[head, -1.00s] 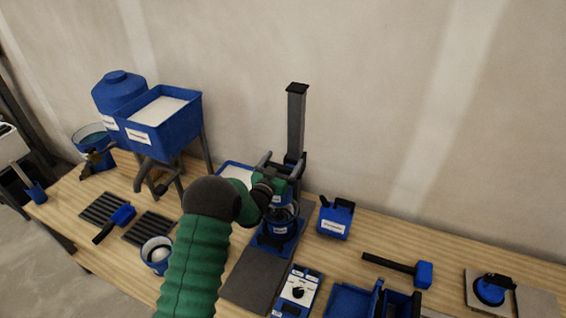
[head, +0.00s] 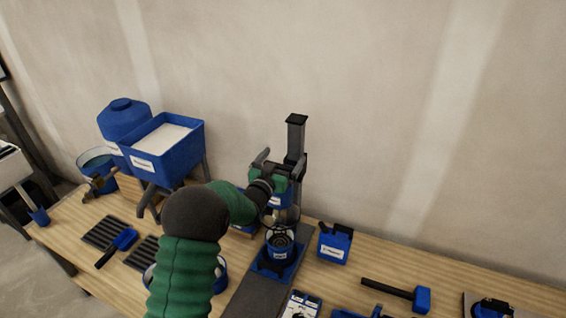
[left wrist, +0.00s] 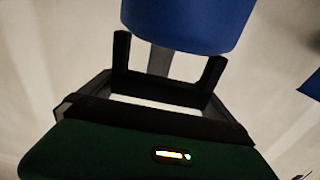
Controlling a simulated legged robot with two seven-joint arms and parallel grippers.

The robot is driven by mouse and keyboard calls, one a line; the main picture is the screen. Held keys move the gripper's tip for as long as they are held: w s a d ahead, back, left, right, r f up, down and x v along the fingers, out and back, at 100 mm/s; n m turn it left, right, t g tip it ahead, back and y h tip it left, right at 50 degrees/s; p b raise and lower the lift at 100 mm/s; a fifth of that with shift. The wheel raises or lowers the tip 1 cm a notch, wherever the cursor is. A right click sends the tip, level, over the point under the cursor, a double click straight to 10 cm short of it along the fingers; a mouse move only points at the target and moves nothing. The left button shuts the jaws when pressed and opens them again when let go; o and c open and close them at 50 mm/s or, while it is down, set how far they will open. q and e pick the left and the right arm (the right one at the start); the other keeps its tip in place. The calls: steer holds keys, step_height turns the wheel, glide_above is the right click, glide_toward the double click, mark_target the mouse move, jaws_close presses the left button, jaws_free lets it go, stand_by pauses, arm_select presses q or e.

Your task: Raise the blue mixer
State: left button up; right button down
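The blue mixer (head: 280,201) is on a grey upright column (head: 296,140) at the back of the table. It is partly hidden by my left gripper. My right gripper is not in view.
A blue hopper (head: 162,151) of white material stands left. A blue tool box (head: 334,245) and a blue-headed mallet (head: 400,292) lie right. A dark strip (head: 255,296) runs in front of the bucket. A blue trowel (head: 121,243) lies left.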

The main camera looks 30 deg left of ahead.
arm_select(q)
steer(key=shift+s+f, duration=0.2)
steer(key=s+d+b, duration=0.1)
steer(key=s+b, duration=0.1)
steer(key=s, duration=1.4)
steer(key=shift+s+b, duration=0.25)
steer(key=shift+b, duration=0.05)
steer(key=shift+f, duration=0.1)
steer(key=s+d+f+g, duration=0.3)
steer(key=d+f+g, duration=0.15)
steer(key=f, duration=0.25)
steer(key=s+d+f+g, duration=0.4)
steer(key=s+g, duration=0.1)
steer(key=s, duration=0.4)
steer(key=s+d+f+g+h, duration=0.1)
steer(key=s+d+f+g, duration=0.4)
steer(key=s, duration=0.4)
steer(key=shift+s+d+m+g, duration=0.3)
steer(key=shift+s+g, duration=0.1)
steer(key=shift+g, duration=0.15)
steer(key=shift+a+f, duration=0.1)
